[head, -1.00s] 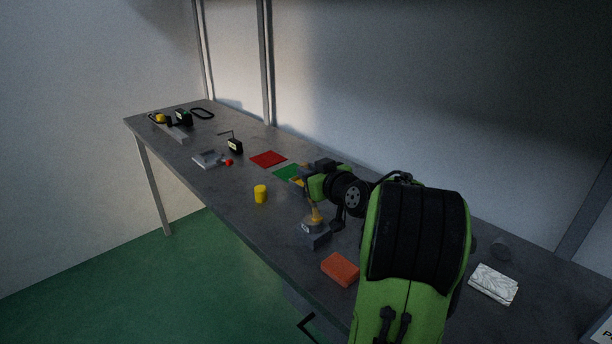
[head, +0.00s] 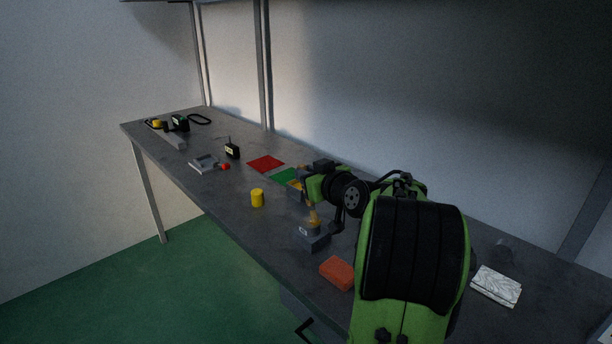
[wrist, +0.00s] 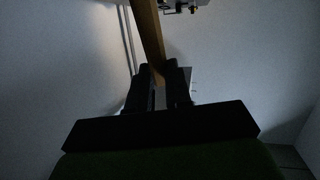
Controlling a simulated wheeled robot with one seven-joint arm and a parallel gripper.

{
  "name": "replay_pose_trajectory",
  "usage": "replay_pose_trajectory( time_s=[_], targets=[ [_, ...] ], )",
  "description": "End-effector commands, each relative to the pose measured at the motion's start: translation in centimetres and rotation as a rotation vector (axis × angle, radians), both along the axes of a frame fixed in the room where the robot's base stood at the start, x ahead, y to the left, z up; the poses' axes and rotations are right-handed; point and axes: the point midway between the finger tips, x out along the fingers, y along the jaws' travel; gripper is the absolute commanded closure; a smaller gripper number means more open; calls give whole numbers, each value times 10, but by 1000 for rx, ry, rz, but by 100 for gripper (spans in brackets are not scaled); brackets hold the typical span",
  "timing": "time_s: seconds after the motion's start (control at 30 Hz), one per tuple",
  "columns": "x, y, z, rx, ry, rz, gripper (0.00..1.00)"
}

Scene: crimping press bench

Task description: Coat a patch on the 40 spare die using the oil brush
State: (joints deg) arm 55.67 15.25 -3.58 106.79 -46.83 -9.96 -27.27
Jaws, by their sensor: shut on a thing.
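My gripper (head: 302,184) is partly hidden by my wrist in the head view, over the middle of the bench. In the wrist view my gripper (wrist: 160,82) is shut on the wooden handle of the oil brush (wrist: 149,35). The brush's tan lower end (head: 313,216) points down in the head view. It is at the top of a grey block with a pale label, which looks like the spare die (head: 314,243). Whether the bristles touch the block cannot be told, and the label is too small to read.
An orange-red block (head: 337,273) lies near the front edge. A yellow cylinder (head: 257,198) stands to the left. Red (head: 265,164) and green (head: 284,177) mats lie behind. A white pad (head: 495,286) is at right. Several tools fill the bench's far left.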

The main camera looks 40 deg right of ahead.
Motion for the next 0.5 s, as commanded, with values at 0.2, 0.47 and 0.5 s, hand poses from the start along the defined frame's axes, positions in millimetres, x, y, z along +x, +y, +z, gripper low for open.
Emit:
replay_pose_trajectory(
  time_s=[0.2,0.47,0.5],
  targets=[
    [0,0,24,-1,0,0,100],
    [0,0,55,-2,-1,0,100],
    [0,0,59,-2,-1,0,100]
  ],
)
